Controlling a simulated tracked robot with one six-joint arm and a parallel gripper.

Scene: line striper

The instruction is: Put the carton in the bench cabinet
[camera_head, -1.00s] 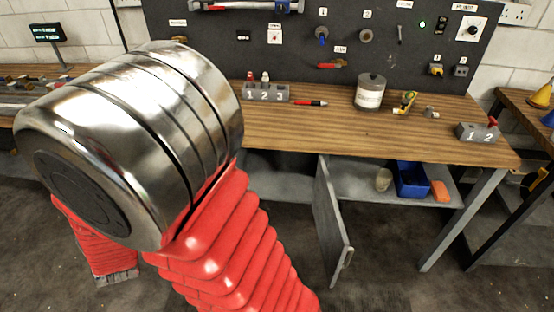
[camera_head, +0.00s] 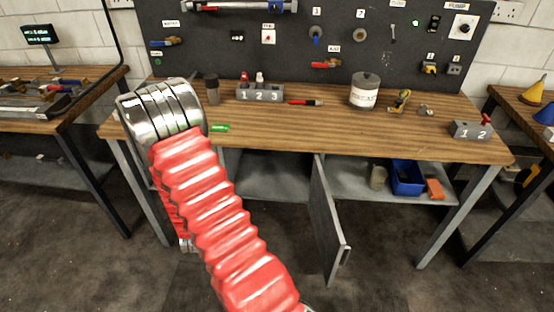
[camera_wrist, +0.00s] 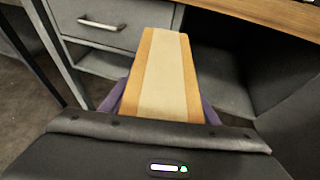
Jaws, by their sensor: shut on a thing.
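The carton (camera_wrist: 165,75) is orange with a wide cream stripe and fills the middle of the wrist view. My gripper (camera_wrist: 161,108) is shut on it, with purple fingers at its two sides. In the head view my arm hides both gripper and carton. The bench cabinet (camera_head: 275,178) is the grey space under the bench top, with its door (camera_head: 328,225) swung open toward me. In the wrist view the carton points toward a dark open space (camera_wrist: 265,65) under the bench, right of a grey drawer front (camera_wrist: 115,22). I cannot tell whether the carton is inside it.
The wooden bench top (camera_head: 330,135) holds a labelled canister (camera_head: 364,93), a numbered block (camera_head: 260,93) and a green item (camera_head: 220,128). A blue bin (camera_head: 406,178) and an orange block (camera_head: 435,189) sit on the shelf right of the door. Floor before the bench is clear.

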